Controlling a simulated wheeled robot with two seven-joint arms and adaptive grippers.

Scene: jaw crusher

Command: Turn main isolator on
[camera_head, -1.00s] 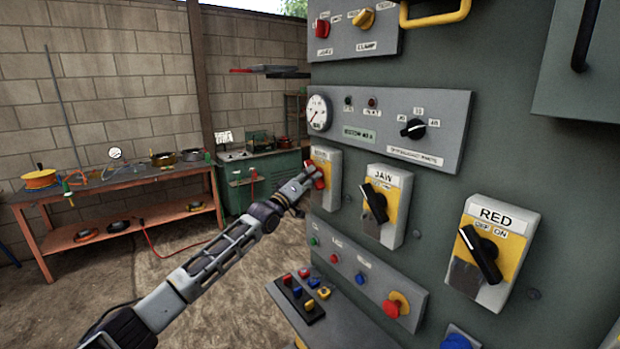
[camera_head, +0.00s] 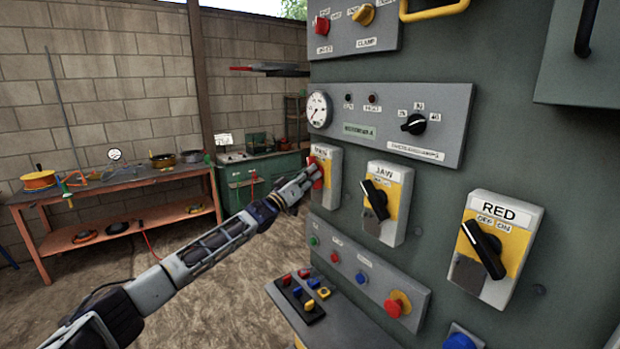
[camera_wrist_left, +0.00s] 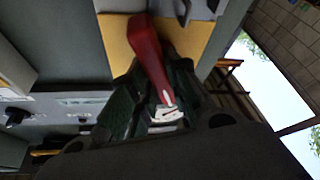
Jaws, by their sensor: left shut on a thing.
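The main isolator is a grey and yellow switch box (camera_head: 329,160) with a red rotary handle (camera_head: 317,172), at the left edge of the green machine panel. My left gripper (camera_head: 311,178) reaches it from the left and is shut on the red handle. In the left wrist view the red handle (camera_wrist_left: 150,55) runs down between the dark fingers (camera_wrist_left: 155,105), with the yellow plate (camera_wrist_left: 118,45) behind it. The gripper hides part of the handle in the head view. My right gripper is not in view.
JAW (camera_head: 387,200) and RED (camera_head: 494,245) isolators with black handles sit to the right. A gauge panel (camera_head: 445,105) is above, and a button strip with a red emergency button (camera_head: 393,308) below. A workbench (camera_head: 110,190) stands at the back left.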

